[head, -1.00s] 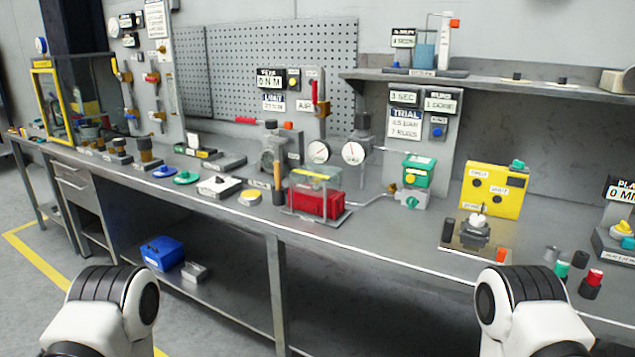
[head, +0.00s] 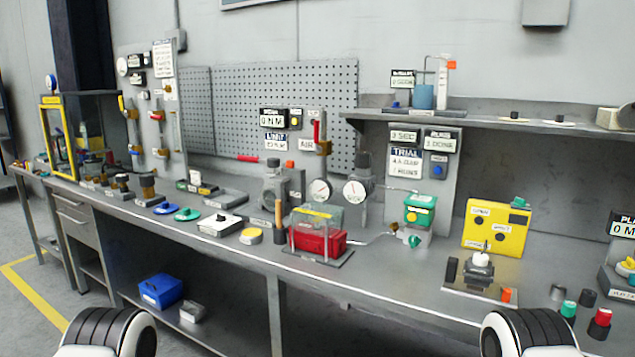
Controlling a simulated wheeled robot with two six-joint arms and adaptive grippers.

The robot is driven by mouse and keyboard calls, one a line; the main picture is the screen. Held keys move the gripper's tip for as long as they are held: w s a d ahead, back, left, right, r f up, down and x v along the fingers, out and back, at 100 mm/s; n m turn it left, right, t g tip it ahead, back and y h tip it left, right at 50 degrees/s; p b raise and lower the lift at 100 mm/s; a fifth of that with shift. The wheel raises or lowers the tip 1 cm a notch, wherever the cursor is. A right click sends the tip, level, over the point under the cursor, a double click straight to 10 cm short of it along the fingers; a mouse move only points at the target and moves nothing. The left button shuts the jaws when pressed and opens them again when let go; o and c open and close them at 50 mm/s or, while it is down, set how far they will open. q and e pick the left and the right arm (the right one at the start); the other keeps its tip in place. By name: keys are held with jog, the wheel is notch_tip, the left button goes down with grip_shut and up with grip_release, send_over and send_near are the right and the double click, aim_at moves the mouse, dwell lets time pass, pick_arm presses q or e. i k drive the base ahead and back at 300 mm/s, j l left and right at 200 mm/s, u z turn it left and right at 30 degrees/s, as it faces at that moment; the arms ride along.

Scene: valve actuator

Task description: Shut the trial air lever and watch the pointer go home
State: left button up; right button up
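A red lever (head: 316,130) stands upright above a brass valve (head: 323,147), on the small grey panel with the AIR label (head: 305,144). Two round white gauges with needles, a left one (head: 320,190) and a right one (head: 356,190), stand below and to the right. The needles are too small to read surely. A red actuator body (head: 318,238) sits under a clear cover. Which of these carries the task's pointer, I cannot tell. Neither gripper shows; only my arm links are at the bottom edge.
The TRIAL panel (head: 406,163) stands behind the green box. A yellow box (head: 497,227) and a small metal fixture (head: 480,268) are at the right. A wooden-handled tool (head: 279,221) stands upright before the gauges. The bench front edge (head: 350,295) has narrow clear strips.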

aim_at(319, 149)
jog(key=i+j+z, duration=0.5)
jog(key=i+j, duration=0.15)
jog(key=j, duration=0.3)
